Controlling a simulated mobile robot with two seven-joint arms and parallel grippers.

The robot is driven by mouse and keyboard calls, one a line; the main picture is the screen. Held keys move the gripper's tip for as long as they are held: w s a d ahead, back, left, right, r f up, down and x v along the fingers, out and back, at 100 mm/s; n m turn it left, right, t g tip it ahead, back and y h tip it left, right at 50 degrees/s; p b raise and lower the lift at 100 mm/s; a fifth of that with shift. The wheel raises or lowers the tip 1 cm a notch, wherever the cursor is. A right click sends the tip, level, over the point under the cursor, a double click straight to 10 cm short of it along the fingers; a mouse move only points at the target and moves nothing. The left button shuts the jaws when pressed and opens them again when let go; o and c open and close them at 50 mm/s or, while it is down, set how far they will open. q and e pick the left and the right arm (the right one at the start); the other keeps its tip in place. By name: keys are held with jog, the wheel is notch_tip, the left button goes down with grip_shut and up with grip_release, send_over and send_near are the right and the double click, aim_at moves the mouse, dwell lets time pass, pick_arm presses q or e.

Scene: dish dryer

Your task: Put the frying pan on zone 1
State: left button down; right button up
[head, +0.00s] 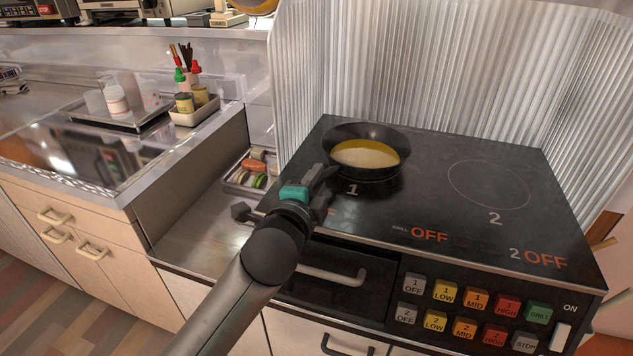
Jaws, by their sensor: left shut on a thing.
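The frying pan (392,139) is dark and round, with a pale yellow inside. It is over the back left of the black cooktop, just behind the printed 1 (352,190). The ring of zone 1 is hidden by the pan. I cannot tell whether the pan rests on the surface or hangs slightly above it. My left gripper (324,178) is at the pan's front left side, shut on its handle, which is mostly hidden. My right gripper is not in view.
Zone 2 (489,186) is an empty ring on the right of the cooktop (440,215). Ribbed metal guards (430,75) stand behind and beside it. Control buttons (475,300) line the front. A tray of food (232,181) lies left of the cooktop.

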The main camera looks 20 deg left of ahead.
pick_arm(q)
jog(key=shift+r, duration=0.2)
jog(key=shift+f, duration=0.15)
jog(key=c, duration=0.7)
grip_release()
jog(key=shift+f, duration=0.15)
jog(key=shift+s+r, duration=0.15)
jog(key=shift+r, duration=0.05)
jog(key=shift+s+r+p, duration=0.35)
jog(key=shift+s+p, duration=0.2)
jog(key=shift+s, duration=1.35)
jog(key=shift+s+r+p, duration=0.35)
jog(key=shift+s+p, duration=0.15)
jog(key=shift+s, duration=1.45)
jog(key=shift+s+r+p, duration=0.35)
jog(key=shift+s+p, duration=0.2)
jog(key=shift+s, duration=1.35)
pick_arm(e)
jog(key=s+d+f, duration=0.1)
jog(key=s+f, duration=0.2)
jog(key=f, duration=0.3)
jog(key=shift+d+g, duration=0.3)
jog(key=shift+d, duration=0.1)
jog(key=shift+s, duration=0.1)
